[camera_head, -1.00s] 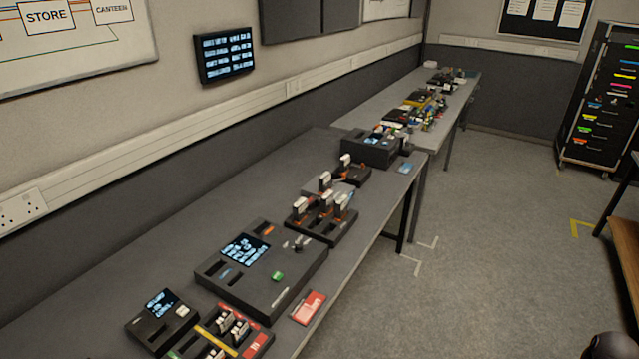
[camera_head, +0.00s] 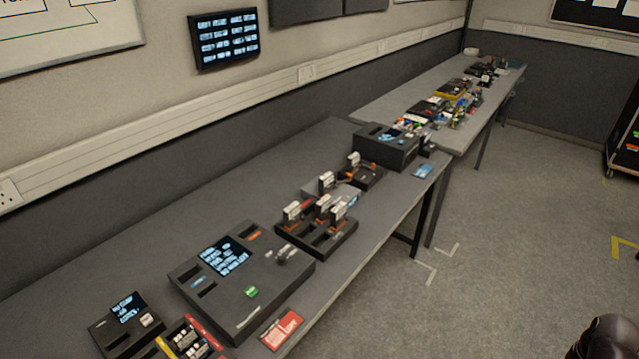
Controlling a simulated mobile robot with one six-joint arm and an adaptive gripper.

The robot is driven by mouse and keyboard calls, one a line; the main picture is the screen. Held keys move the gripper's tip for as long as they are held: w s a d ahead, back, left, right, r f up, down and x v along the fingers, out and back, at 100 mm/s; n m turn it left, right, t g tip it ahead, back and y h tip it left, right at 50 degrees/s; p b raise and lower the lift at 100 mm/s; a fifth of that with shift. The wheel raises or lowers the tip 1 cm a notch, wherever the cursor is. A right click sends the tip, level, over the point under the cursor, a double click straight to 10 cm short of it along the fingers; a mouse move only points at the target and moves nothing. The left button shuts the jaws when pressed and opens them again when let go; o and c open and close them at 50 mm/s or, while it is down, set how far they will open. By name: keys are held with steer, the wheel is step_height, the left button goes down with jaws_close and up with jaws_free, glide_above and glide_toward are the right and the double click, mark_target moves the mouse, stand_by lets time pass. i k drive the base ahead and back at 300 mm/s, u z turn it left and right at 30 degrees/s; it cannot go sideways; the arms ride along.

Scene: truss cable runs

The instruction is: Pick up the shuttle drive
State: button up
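I cannot tell which item is the shuttle drive. Several small drive-like units with white and orange parts (camera_head: 325,203) stand upright in a dark slotted rack (camera_head: 310,240) on the near bench. Another similar unit (camera_head: 353,160) stands in a smaller dark dock (camera_head: 362,177) behind it. Small light pieces also sit in a yellow- and red-edged tray (camera_head: 190,338) at the bottom left, cut off by the frame. My gripper is not in view; only a dark rounded part, probably of my arm, shows at the bottom right.
A large black console (camera_head: 243,282) with a lit screen lies on the near bench (camera_head: 120,255), beside a small screen box (camera_head: 125,322) and a red card (camera_head: 282,329). A black box (camera_head: 386,148) stands farther back. The far bench (camera_head: 400,90) is cluttered. Floor on the right is open.

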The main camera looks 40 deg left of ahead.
mark_target(325, 182)
steer(key=u, duration=0.4)
steer(key=i, duration=0.65)
steer(key=u, duration=1)
steer(key=i, duration=0.8)
steer(key=u, duration=0.5)
